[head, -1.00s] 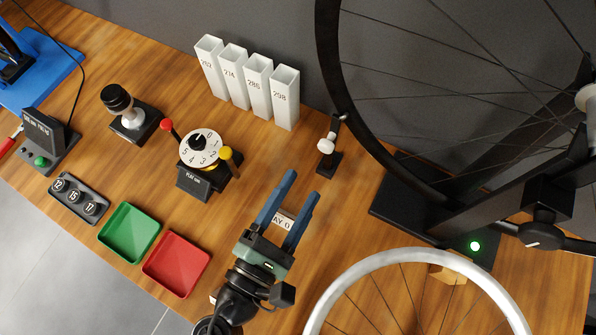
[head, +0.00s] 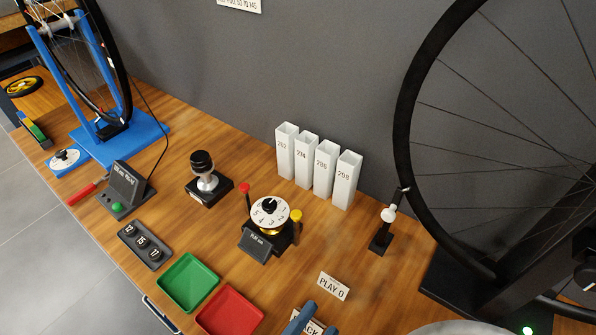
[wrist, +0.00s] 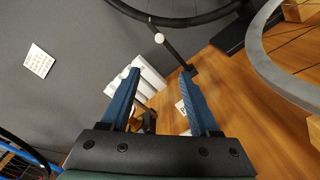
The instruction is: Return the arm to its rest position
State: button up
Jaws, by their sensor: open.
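My gripper (head: 315,317) shows only as blue fingertips at the bottom edge of the head view; the rest of my arm is out of that picture. In the wrist view my gripper (wrist: 159,76) has its two blue fingers wide apart with nothing between them. It is above the wooden bench (head: 390,290), clear of the things on it.
Green (head: 188,282) and red (head: 231,310) trays lie left of my gripper. A dial device (head: 270,215), four-tube rack of white tubes (head: 318,167) and small post (head: 383,230) stand beyond. A large wheel (head: 430,130) rises at right. Open bench lies between card and post.

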jog(key=w+d+r+m+y, duration=0.2)
jog(key=w+r+m, duration=0.7)
jog(key=w+r, duration=0.3)
jog(key=w+a+r+m+t+y, duration=0.1)
jog(key=w+r+m+t, duration=0.15)
jog(key=r, duration=0.55)
jog(key=w+r+m+t+y, duration=0.1)
jog(key=w+r+m+t, duration=0.2)
jog(key=r, duration=0.6)
jog(key=s+a+r+m+t+y, duration=0.1)
jog(key=s+r+m+t+y, duration=0.3)
jog(key=r, duration=0.8)
jog(key=s+a+r+m+t+y, duration=0.1)
jog(key=s+a+r+t+y, duration=0.15)
jog(key=s+r, duration=0.7)
jog(key=w+r+p, duration=0.2)
jog(key=r+p, duration=1.1)
jog(key=r, duration=0.1)
jog(key=w+r+p, duration=0.2)
jog(key=r+p, duration=1.1)
jog(key=r, duration=0.1)
jog(key=shift+d+r+t, duration=0.2)
jog(key=shift+r+t, duration=0.15)
jog(key=shift+t, duration=0.05)
